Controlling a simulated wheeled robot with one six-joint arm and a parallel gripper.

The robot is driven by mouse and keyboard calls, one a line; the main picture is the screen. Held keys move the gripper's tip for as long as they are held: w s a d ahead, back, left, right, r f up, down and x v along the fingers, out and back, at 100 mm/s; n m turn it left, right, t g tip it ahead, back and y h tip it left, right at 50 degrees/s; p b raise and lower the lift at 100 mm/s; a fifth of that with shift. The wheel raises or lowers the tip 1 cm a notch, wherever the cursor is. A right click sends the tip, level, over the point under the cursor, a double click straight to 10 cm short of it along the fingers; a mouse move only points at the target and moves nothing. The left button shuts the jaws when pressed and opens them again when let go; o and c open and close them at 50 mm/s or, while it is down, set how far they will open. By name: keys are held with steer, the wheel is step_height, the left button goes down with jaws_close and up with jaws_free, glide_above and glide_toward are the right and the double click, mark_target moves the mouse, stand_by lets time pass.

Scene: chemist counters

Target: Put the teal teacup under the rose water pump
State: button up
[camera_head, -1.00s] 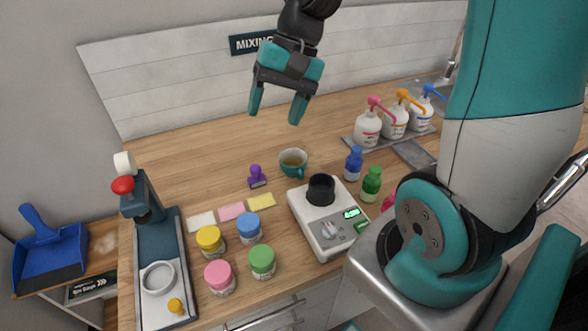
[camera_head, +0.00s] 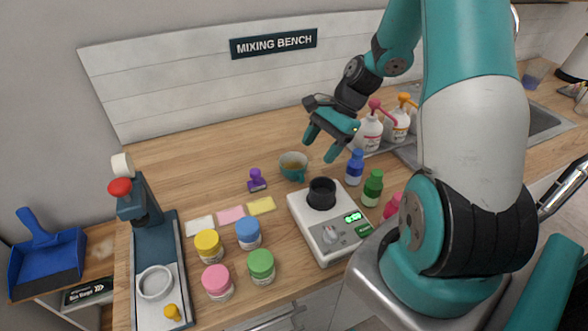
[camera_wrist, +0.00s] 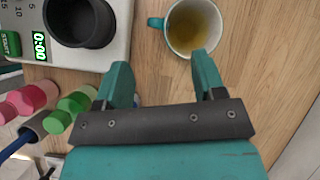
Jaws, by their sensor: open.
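The teal teacup (camera_head: 293,166) stands upright on the wooden counter behind the scale. It holds a yellowish liquid, seen in the wrist view, where the cup (camera_wrist: 193,28) has its handle toward the scale. My gripper (camera_head: 322,149) is open and empty, to the right of the cup and apart from it. In the wrist view the fingertips (camera_wrist: 162,72) point toward the cup, the right one nearest its rim. The pump with the pink nozzle (camera_head: 369,128) stands on a tray behind my gripper, partly hidden. A pump with an orange nozzle (camera_head: 398,124) stands beside it. I cannot read the labels.
A purple stamp (camera_head: 257,181) is left of the teacup. The counter behind the teacup is clear.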

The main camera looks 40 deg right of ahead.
mark_target(305, 167)
steer(key=x, duration=0.2)
steer(key=p+x, duration=0.1)
steer(key=x, duration=0.4)
steer(key=shift+w+a+f+p, duration=0.1)
steer(key=shift+w+f+p, duration=0.2)
steer(key=shift+c, duration=0.2)
steer(key=c, duration=1.1)
steer(key=shift+r, duration=0.2)
